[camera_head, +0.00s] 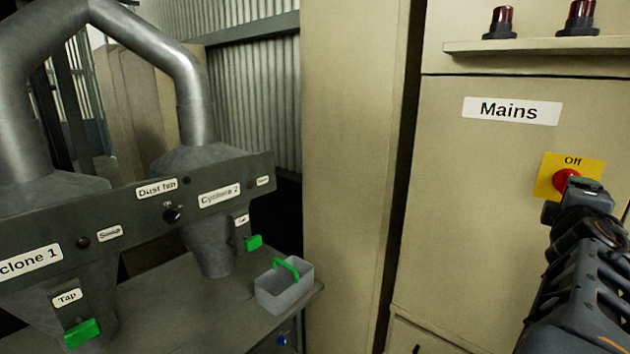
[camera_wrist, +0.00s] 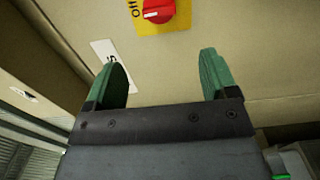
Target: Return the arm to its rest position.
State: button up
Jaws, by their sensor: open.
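My arm reaches in from the right in the head view, with my gripper (camera_head: 572,190) in front of the cabinet, close to the red mains knob (camera_head: 562,181) on its yellow plate marked "Off". In the wrist view my gripper (camera_wrist: 166,75) shows two green fingers spread wide apart with nothing between them. The red knob (camera_wrist: 158,11) is beyond the fingertips at the top of that view, apart from both fingers. The knob is partly hidden by my gripper in the head view.
The beige cabinet (camera_head: 470,220) with the "Mains" label (camera_head: 511,110) fills the right. Two red lamps stand on its shelf (camera_head: 540,46). At left are cyclones with a control panel (camera_head: 130,215) and a grey bin (camera_head: 284,290) with a green handle on a bench.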

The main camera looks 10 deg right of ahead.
jog(key=s+f+m+g+y, duration=0.2)
jog(key=s+f+m+g, duration=0.3)
jog(key=f+m, duration=0.5)
jog(key=w+a+f+y, duration=0.2)
jog(key=a+f+y, duration=0.2)
jog(key=a, duration=0.7)
jog(key=w+a+f+y, duration=0.2)
jog(key=a+f, duration=0.5)
jog(key=a, duration=0.4)
jog(key=w+a+f+g+y, duration=0.1)
jog(key=a+f+y, duration=0.4)
jog(key=a, duration=0.6)
jog(key=shift+w+f+y, duration=0.3)
jog(key=shift+w+f, duration=0.05)
jog(key=shift+w, duration=0.25)
jog(key=a+n, duration=0.1)
jog(key=a, duration=0.2)
jog(key=a+n+y, duration=0.1)
jog(key=a, duration=0.1)
jog(key=shift+w+r+n, duration=0.1)
jog(key=shift+r+n, duration=0.15)
jog(key=shift+n, duration=0.05)
jog(key=shift+c, duration=0.2)
